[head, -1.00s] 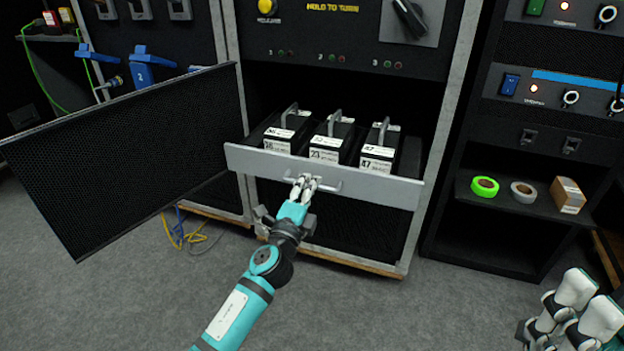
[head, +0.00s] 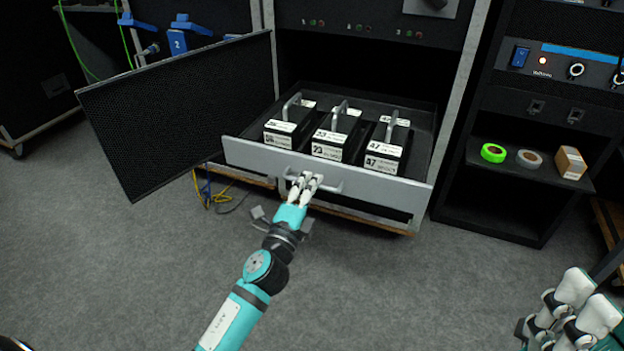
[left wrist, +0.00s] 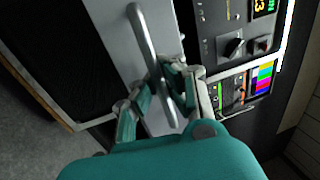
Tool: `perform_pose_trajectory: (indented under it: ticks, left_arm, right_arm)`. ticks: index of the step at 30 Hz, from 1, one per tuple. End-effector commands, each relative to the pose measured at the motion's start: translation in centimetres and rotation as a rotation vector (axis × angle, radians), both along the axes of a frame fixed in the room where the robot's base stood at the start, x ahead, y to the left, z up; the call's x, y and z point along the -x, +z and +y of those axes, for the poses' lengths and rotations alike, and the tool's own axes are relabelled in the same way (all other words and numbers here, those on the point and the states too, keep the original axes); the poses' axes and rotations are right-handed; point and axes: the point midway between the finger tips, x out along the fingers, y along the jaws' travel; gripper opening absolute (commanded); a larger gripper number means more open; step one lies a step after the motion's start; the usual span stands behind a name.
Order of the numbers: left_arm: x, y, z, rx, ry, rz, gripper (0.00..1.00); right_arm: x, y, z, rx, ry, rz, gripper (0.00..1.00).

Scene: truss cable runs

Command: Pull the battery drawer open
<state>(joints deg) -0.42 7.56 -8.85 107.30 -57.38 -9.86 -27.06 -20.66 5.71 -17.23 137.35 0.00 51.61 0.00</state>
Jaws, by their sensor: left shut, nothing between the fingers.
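The battery drawer (head: 390,184) stands well out of the cabinet, with a grey front panel. Three black batteries with grey handles and white labels sit in it: left (head: 288,127), middle (head: 334,136) and right (head: 385,150). My left gripper (head: 304,180) is at the drawer's bar handle (head: 332,187), its fingers shut around the bar. In the left wrist view the handle (left wrist: 148,45) passes between the fingers (left wrist: 160,95), in front of the drawer panel (left wrist: 115,35). My right gripper (head: 575,310) is at the lower right, away from the drawer; its jaw state is unclear.
A mesh door (head: 185,110) stands open at the left of the drawer. A shelf (head: 520,178) at right holds green tape (head: 493,152), grey tape (head: 529,158) and a small box (head: 571,163). Cables (head: 212,197) lie on the floor below the door.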

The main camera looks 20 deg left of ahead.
Motion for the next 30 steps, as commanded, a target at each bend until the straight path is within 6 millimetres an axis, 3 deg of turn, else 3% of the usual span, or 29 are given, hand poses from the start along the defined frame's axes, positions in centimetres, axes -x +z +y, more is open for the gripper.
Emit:
perform_pose_trajectory:
  ticks: [11, 19, 30]
  left_arm:
    - [0.08, -0.21, -0.05, 0.0, -0.001, 0.004, 0.0]
    - [0.06, -0.1, -0.03, 0.0, 0.0, 0.002, 0.34]
    - [0.84, -0.27, -0.01, 0.002, 0.0, 0.002, 0.34]
  right_arm:
    - [0.03, 0.32, -0.01, 0.0, 0.0, -0.015, 0.4]
    - [0.12, 0.51, -0.05, 0.0, -0.001, -0.021, 0.4]
    - [0.1, 0.27, -0.07, 0.001, -0.001, -0.01, 0.4]
